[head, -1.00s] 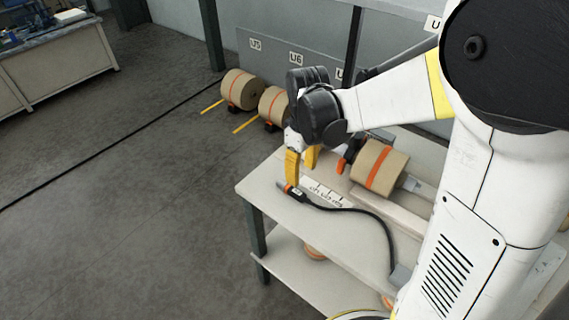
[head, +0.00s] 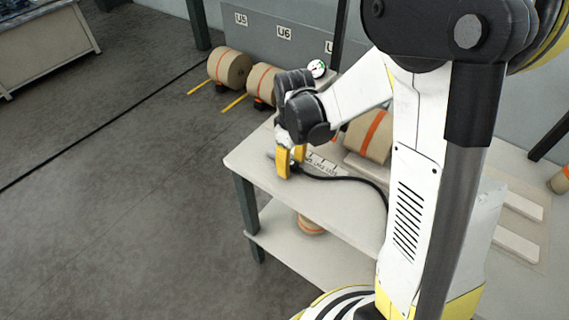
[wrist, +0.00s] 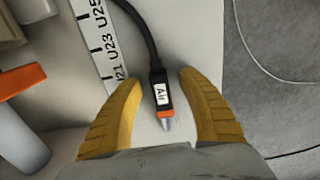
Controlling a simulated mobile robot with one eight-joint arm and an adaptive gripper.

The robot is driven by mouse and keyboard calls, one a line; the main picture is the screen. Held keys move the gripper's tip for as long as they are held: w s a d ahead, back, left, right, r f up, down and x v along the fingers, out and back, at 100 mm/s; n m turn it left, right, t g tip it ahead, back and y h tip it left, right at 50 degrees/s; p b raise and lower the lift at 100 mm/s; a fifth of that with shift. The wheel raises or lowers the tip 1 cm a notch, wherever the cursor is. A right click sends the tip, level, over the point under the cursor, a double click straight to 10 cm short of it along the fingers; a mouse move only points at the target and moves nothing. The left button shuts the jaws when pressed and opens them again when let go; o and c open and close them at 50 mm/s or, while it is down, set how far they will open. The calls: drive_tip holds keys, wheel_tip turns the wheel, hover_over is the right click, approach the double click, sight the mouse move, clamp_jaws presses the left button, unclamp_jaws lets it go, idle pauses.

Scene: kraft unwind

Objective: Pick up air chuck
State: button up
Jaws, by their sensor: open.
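The air chuck (wrist: 161,92) is a black tool with a white "Air" label, an orange band and a grey metal tip. A black hose runs from its back end. In the wrist view it lies on the pale table between the two yellow fingers of my gripper (wrist: 161,112), which are open with a gap on each side of it. In the head view my gripper (head: 291,162) is over the table's near left part, and the fingers mostly hide the chuck. The hose (head: 345,178) curves away to the right across the table.
A label strip with U numbers (wrist: 97,40) lies beside the hose. A kraft roll (head: 368,135) with an orange band sits behind on the table (head: 250,163). An orange-ended grey object (wrist: 20,82) is left in the wrist view. The table edge is close on the right there.

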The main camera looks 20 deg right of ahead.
sight(292, 163)
clamp_jaws()
drive_tip(key=shift+r, duration=0.1)
drive_tip(key=shift+r+p, duration=0.4)
drive_tip(key=shift+r, duration=0.2)
wheel_tip(292, 163, up, 3)
drive_tip(key=shift+f+p, duration=0.1)
drive_tip(key=shift+p, duration=0.7)
drive_tip(key=s+d+r+p, duration=0.4)
drive_tip(key=s+d+r, duration=0.3)
drive_tip(key=s+d, duration=0.1)
drive_tip(key=shift+d, duration=0.3)
